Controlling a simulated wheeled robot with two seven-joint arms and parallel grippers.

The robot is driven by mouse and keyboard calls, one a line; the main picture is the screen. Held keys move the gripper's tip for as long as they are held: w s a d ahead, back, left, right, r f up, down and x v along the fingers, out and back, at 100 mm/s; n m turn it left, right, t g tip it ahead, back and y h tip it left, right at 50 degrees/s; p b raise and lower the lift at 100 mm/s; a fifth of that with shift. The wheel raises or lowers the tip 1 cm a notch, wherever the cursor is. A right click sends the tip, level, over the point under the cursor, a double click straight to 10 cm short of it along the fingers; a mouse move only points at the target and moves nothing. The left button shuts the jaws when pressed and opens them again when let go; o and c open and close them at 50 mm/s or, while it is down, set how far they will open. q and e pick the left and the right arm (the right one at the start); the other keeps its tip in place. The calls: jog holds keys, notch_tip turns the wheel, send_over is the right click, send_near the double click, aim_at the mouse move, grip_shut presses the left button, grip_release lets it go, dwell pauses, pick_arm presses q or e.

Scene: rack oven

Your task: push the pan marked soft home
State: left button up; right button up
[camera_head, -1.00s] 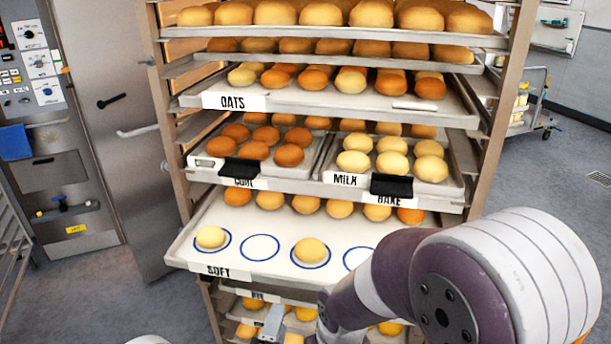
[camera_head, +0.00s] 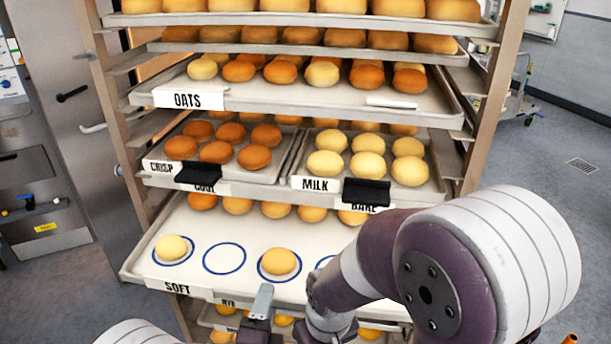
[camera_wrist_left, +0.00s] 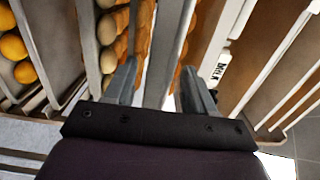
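The pan marked SOFT (camera_head: 222,284) juts out of the rack towards me, below the MILK and CRISP pans. It has blue rings, two pale buns on rings in front, and a row of buns farther in. My left gripper (camera_head: 262,303) is just below and in front of its front edge, right of the SOFT label; contact cannot be told. In the left wrist view my left gripper (camera_wrist_left: 160,85) has its two fingers apart, with nothing held, facing the sideways-looking rack. My right arm covers the pan's right front; its gripper is not seen.
The CRISP pan (camera_head: 150,168) and MILK pan (camera_head: 440,188) sit side by side above, with black clips at the front. The OATS pan (camera_head: 250,99) is higher. Rack posts (camera_head: 118,130) stand at the sides. More trays with buns lie below.

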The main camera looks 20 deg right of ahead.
aim_at(272, 271)
pick_arm(q)
jog(key=shift+d, duration=0.1)
grip_shut()
jog(key=shift+w+d+r, duration=0.15)
jog(key=shift+w+d, duration=0.05)
jog(key=shift+w, duration=0.4)
jog(key=shift+w+d+r, duration=0.15)
jog(key=shift+w+d, duration=0.05)
jog(key=shift+w, duration=0.4)
jog(key=shift+w+d+r+h+b, duration=0.15)
jog(key=shift+w+d+b, duration=0.1)
jog(key=shift+w, duration=0.3)
jog(key=shift+w+d+f+h+b, duration=0.15)
jog(key=shift+w+b, duration=0.1)
jog(key=shift+w, duration=0.35)
jog(key=shift+b+x, duration=1)
jog(key=shift+x, duration=1.2)
jog(key=shift+d, duration=0.1)
